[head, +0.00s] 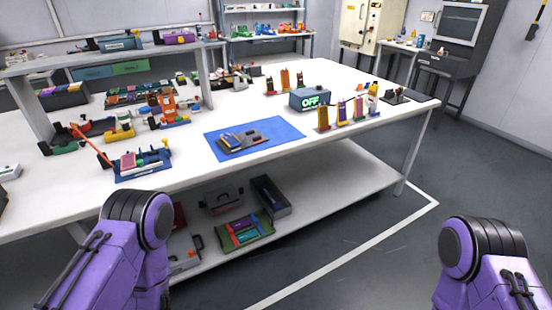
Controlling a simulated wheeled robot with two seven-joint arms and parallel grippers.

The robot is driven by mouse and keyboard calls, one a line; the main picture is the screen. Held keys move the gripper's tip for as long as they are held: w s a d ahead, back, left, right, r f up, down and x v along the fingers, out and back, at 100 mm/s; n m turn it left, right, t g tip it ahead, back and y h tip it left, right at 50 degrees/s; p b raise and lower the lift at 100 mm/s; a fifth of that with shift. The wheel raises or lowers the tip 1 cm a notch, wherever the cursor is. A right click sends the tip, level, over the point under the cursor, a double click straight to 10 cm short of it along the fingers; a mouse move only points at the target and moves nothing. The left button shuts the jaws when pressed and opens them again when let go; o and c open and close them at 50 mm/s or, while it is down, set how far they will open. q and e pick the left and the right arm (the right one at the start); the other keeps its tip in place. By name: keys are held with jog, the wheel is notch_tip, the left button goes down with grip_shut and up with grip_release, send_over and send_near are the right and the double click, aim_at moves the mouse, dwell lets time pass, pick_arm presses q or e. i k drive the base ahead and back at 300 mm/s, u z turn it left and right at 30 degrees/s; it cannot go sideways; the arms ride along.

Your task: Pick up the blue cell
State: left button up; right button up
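A blue mat (285,131) lies near the front edge of the white table. A dark grey tray (264,139) sits on it. A small flat blue piece (230,140), which may be the blue cell, lies at the left part of this tray beside a yellowish strip. It is too small to be sure. Two purple links of my arms show at the bottom left and bottom right, both below and in front of the table. Neither gripper shows in the head view, so I cannot see whether they are open.
Several upright yellow and purple pieces (341,113) stand in holders right of the mat. A grey box reading OFF (310,98) stands behind them. Coloured fixtures (143,163) crowd the table's left. A lower shelf (345,194) holds boxes and a green tray (256,236). The floor at right is clear.

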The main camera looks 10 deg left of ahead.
aim_at(231, 140)
jog(key=u, duration=0.65)
jog(key=k, duration=0.2)
jog(key=z, duration=1.05)
jog(key=i, duration=1.1)
jog(key=u, duration=0.5)
